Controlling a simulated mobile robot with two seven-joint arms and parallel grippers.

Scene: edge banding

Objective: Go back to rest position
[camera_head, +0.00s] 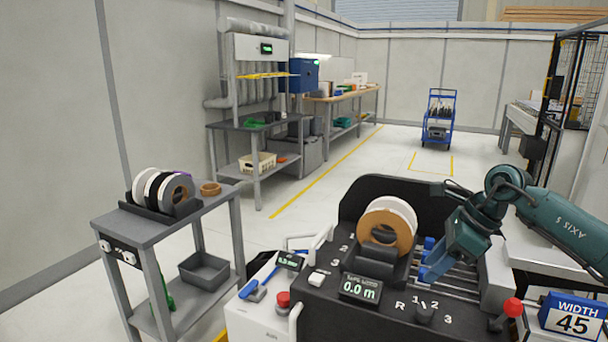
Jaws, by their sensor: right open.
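My right arm comes in from the right edge, teal, and bends down over the edge banding machine (330,318). My right gripper (428,272) is open at the end of it, above the machine's rails and to the right of the tape roll (385,225). The roll is white with a brown core and stands upright in a black holder on the machine. I see nothing held between the fingers, though the fingertips are small against the blue parts behind. My left gripper is not in view.
A grey cart (160,228) at left holds several upright rolls (162,188) and a grey bin (204,270). The machine has a display reading 0.0 m (360,288) and a red-knobbed lever (513,307). A "WIDTH 45" sign (573,317) stands at right. Open floor lies behind.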

